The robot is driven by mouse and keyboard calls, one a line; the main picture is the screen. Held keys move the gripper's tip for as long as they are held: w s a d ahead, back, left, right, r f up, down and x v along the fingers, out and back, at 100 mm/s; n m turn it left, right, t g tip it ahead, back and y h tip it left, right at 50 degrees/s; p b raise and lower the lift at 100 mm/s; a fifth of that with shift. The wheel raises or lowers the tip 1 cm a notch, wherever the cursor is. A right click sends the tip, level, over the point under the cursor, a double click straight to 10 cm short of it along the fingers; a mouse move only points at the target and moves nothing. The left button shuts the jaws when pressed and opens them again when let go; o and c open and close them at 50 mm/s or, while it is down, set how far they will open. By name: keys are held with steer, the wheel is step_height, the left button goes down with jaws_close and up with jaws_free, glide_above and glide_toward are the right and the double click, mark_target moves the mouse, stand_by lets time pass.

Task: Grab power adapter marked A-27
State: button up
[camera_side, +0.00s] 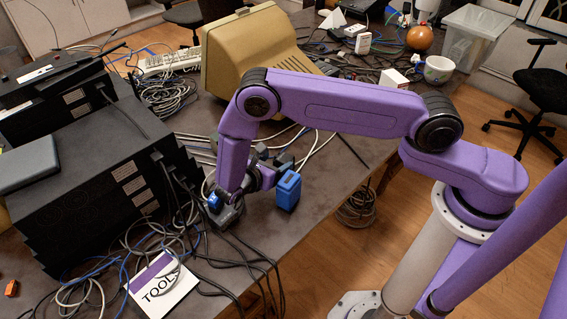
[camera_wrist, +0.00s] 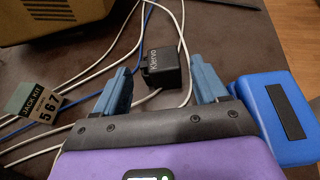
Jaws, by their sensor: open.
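A small black power adapter (camera_wrist: 163,68) with pale lettering lies on the dark table in the wrist view. The lettering looks like a brand name; I cannot read A-27 on it. My gripper (camera_wrist: 159,75) is open, its two blue fingers on either side of the adapter with gaps left and right. The adapter sits between and slightly beyond the fingertips, and nothing is held. In the side view my gripper (camera_side: 268,167) is low over the table, and I cannot make out the adapter clearly there.
A blue box (camera_wrist: 276,118) stands close right of my gripper; it also shows in the side view (camera_side: 289,191). White and blue cables cross around the adapter. A beige monitor (camera_side: 250,55) stands behind; black equipment (camera_side: 95,175) is left.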

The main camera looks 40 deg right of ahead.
mark_target(282, 159)
steer(key=shift+f+x, duration=0.2)
steer(key=shift+x, duration=2.55)
steer(key=shift+w+a, duration=0.1)
steer(key=c, duration=0.8)
steer(key=shift+r, duration=0.1)
steer(key=shift+c, duration=0.2)
